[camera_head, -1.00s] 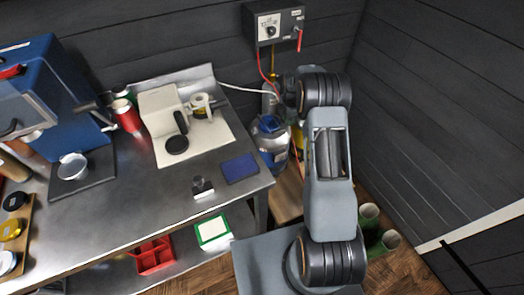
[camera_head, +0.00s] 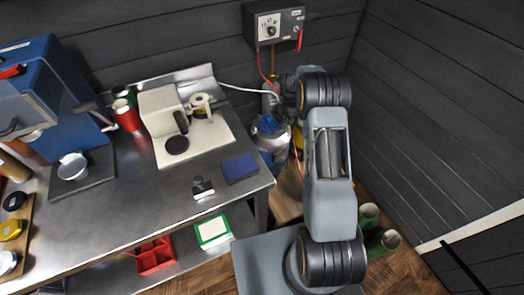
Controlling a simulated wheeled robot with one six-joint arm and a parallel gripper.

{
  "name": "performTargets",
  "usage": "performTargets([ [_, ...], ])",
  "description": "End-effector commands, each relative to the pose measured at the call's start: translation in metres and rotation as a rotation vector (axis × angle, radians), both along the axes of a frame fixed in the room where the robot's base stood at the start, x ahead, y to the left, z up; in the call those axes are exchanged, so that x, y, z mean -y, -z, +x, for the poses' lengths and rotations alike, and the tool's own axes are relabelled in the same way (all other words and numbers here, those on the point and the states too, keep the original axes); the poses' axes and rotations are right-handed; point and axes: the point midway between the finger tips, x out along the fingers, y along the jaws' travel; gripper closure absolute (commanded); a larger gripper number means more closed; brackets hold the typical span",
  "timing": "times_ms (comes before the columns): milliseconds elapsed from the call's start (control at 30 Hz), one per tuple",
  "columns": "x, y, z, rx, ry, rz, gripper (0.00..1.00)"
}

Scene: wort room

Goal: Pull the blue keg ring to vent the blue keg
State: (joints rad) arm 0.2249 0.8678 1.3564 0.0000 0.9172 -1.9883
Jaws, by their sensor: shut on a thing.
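The blue keg (camera_head: 272,143) stands on the floor beyond the right end of the steel bench, with a blue top and a grey body. My arm rises on its right, and the far part of the arm bends down behind the elbow near the keg. My gripper's fingers are hidden behind my own arm. The keg ring cannot be made out, and whether anything touches it cannot be told.
A grey control box (camera_head: 274,24) hangs on the wall above, with red and yellow lines running down. The steel bench (camera_head: 120,215) holds a blue machine (camera_head: 60,95), a white device (camera_head: 163,113) and a blue pad (camera_head: 240,168). Green tubes (camera_head: 383,242) stand right of my base.

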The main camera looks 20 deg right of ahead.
Motion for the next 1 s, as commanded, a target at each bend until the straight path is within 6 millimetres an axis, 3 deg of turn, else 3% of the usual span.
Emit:
performTargets([
  [1000,0.0,-0.011,0.0,-0.001,0.0,0.0,1.0],
])
